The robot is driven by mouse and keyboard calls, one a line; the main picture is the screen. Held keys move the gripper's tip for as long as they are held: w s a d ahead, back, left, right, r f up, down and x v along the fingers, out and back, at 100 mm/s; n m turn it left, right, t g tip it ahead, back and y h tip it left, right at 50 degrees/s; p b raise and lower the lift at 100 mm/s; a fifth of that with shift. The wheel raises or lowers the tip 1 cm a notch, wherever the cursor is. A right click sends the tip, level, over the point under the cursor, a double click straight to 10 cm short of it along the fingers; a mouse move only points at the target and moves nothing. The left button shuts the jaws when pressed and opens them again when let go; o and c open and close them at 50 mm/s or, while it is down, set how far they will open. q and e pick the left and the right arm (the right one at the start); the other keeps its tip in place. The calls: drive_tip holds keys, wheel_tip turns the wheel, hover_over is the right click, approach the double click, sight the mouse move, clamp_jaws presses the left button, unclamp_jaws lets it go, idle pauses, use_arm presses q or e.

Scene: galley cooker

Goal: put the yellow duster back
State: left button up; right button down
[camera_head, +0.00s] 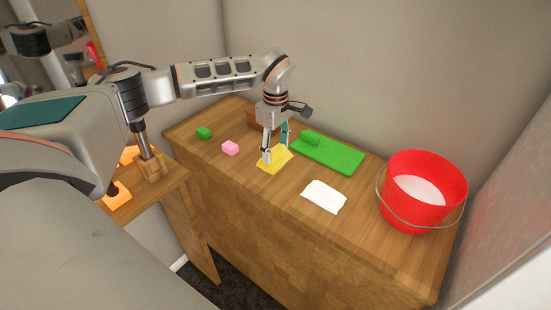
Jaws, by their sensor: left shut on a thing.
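The yellow duster (277,161) lies on the wooden counter near its middle. My left gripper (274,153) points down at it, with its fingertips at the cloth. The fingers are closed on the duster, and part of the cloth spreads out around them. The duster looks to be at or just above the counter top; I cannot tell which. My right gripper is not in view.
A white cloth (324,196) lies in front. A red bucket (413,213) stands at the right.

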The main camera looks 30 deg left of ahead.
sight(276, 156)
use_arm(q)
drive_tip(key=shift+f, duration=2.15)
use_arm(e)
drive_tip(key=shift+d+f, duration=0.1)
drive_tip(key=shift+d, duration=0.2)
use_arm(q)
drive_tip(key=o, duration=0.9)
drive_tip(key=shift+f, duration=0.1)
drive_tip(key=shift+o, duration=0.2)
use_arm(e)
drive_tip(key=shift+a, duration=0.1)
use_arm(q)
drive_tip(key=shift+r, duration=0.6)
wheel_tip(276, 156, up, 10)
drive_tip(key=shift+s+r+b, duration=0.1)
drive_tip(key=shift+b, duration=0.2)
drive_tip(key=shift+d+r, duration=0.1)
drive_tip(key=shift+r, duration=0.35)
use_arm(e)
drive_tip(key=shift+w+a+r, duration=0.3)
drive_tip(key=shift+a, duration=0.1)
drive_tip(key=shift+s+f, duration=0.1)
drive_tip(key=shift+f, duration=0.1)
